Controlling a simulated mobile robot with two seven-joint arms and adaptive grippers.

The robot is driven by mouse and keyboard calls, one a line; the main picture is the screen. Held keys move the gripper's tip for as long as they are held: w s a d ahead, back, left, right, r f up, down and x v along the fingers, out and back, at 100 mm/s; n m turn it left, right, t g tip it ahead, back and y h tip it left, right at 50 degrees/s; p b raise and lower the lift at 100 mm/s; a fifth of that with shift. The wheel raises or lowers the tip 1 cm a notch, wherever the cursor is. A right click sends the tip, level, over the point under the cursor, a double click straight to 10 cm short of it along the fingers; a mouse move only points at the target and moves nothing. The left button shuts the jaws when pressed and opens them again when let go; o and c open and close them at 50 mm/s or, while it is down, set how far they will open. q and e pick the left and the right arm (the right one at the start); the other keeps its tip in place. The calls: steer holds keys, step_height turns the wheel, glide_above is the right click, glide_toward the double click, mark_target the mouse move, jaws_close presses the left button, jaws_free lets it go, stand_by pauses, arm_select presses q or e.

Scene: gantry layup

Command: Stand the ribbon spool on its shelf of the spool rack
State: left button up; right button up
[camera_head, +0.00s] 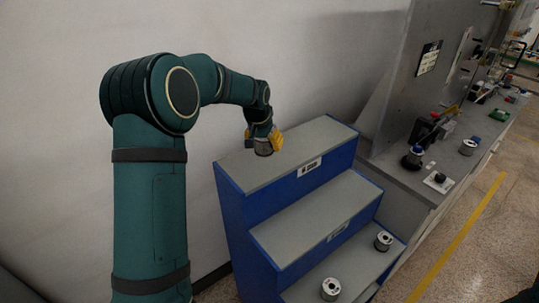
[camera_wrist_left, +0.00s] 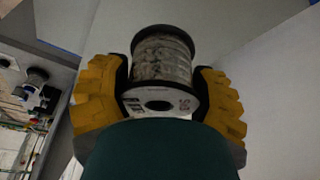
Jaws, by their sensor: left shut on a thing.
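The ribbon spool (camera_wrist_left: 162,62) sits between the yellow finger pads of my left gripper (camera_wrist_left: 160,95), its dark-rimmed flange up and a pale printed flange toward the wrist camera. In the head view my left gripper (camera_head: 263,138) is shut on the spool (camera_head: 263,150) at the top step of the blue spool rack (camera_head: 238,217). The spool is small there, and I cannot tell whether it touches the grey top shelf (camera_head: 310,143). The fingers hide part of the spool. My right gripper is not in view.
The middle shelf (camera_head: 315,218) is bare. Two spools stand on the lowest shelf, one at the front (camera_head: 330,288) and one farther right (camera_head: 383,241). A plain wall is behind the rack.

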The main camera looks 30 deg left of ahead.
mark_target(261, 140)
arm_select(q)
steer(key=shift+f, duration=2.5)
steer(key=shift+f, duration=0.1)
steer(key=o, duration=1.4)
steer(key=v, duration=1.2)
steer(key=shift+s, duration=0.1)
